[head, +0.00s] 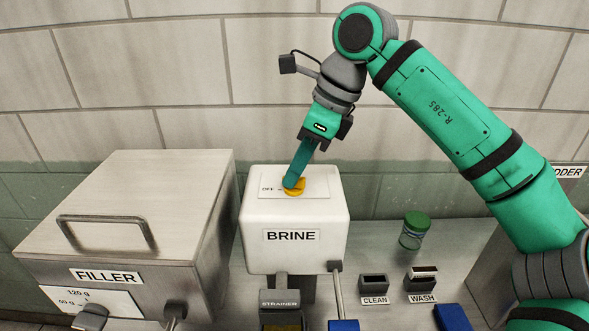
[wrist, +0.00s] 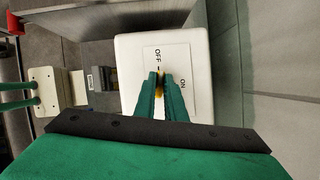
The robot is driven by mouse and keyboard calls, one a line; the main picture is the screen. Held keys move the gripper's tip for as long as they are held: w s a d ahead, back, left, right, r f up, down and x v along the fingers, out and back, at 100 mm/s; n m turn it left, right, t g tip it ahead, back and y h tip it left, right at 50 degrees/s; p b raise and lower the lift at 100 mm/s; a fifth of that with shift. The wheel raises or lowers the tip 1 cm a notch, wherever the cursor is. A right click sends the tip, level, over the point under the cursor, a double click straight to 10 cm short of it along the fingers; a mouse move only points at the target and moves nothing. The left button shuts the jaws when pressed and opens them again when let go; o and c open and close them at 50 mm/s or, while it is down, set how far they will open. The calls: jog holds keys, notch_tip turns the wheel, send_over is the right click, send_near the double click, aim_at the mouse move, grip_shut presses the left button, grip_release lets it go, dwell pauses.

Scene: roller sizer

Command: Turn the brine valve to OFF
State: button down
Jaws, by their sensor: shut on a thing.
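The brine valve is a yellow handle (head: 296,191) on a white label plate on top of the white BRINE box (head: 255,232). My gripper (head: 292,183) reaches down from above and is shut on the handle. In the wrist view, my green fingers (wrist: 160,88) stand on both sides of the yellow handle (wrist: 159,92). The handle's visible end points toward the word OFF, with a small dark mark between them. ON is printed on the plate to the lower right, away from the handle. The fingers hide part of the handle.
A steel FILLER box (head: 130,205) with a bar handle stands close on the left. Right of the BRINE box are a green-lidded jar (head: 412,231) and small CLEAN (head: 374,283) and WASH (head: 422,279) holders. A tiled wall is behind.

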jog(key=shift+d+n+g, duration=0.1)
jog(key=shift+n+g, duration=0.3)
jog(key=shift+n, duration=0.3)
jog(key=c, duration=1.8)
grip_release()
jog(key=v, duration=1)
jog(key=shift+d+r, duration=0.2)
jog(key=shift+r, duration=0.15)
jog(key=shift+w, duration=0.1)
